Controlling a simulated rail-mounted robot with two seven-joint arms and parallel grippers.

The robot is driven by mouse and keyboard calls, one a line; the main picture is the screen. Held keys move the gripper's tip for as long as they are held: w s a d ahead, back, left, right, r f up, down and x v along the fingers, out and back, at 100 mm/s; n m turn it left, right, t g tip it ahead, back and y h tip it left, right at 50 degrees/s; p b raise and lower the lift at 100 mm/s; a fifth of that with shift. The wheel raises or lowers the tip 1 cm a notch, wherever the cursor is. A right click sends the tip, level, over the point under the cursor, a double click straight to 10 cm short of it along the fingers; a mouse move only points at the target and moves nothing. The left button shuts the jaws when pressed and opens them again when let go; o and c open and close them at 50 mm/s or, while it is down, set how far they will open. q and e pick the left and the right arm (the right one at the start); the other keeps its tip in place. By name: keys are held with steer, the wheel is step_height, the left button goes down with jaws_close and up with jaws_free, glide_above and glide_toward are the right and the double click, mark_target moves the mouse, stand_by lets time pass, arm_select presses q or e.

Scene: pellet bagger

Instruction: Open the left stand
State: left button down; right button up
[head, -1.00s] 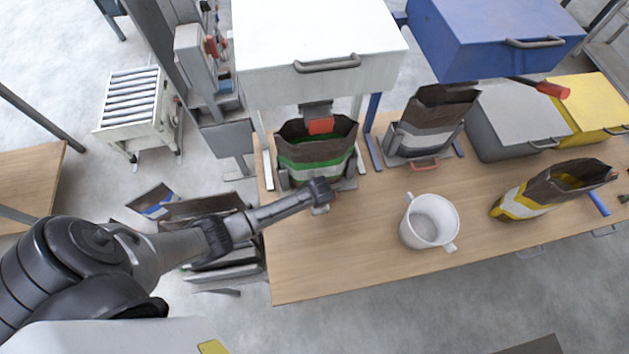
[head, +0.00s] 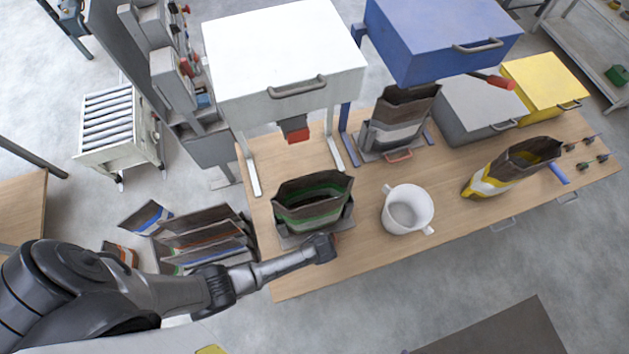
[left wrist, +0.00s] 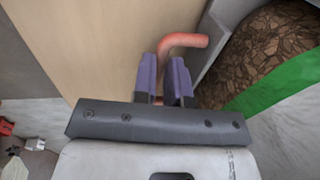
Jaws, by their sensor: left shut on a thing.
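The left stand (head: 347,217) is a grey holder on the table below the white hopper. It sits forward of the hopper's red spout (head: 294,130). A dark bag with a green stripe (head: 313,199) stands in it, open at the top. My left gripper (head: 326,247) is at the stand's front. In the left wrist view my left gripper (left wrist: 164,85) is shut on the stand's red bent handle (left wrist: 185,42). My right gripper is not in view.
A white two-handled pot (head: 407,210) stands just right of the stand. A yellow-striped bag (head: 512,167) is farther right. Another bag (head: 398,117) stands under the blue hopper (head: 443,38). Flat bags (head: 205,238) lie left of the table. The wooden table's (head: 460,220) front edge is near my gripper.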

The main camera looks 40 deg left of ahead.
arm_select(q)
steer(key=shift+s+d, duration=0.75)
steer(key=shift+d, duration=0.35)
steer(key=c, duration=1.2)
jaws_free()
steer(key=shift+o, duration=0.2)
steer(key=shift+r+p, duration=0.25)
steer(key=shift+p, duration=0.1)
step_height(320, 180, up, 13)
steer(key=s+d+p, duration=0.1)
steer(key=d, duration=0.1)
steer(key=shift+s+p, duration=0.2)
steer(key=shift+p, duration=0.1)
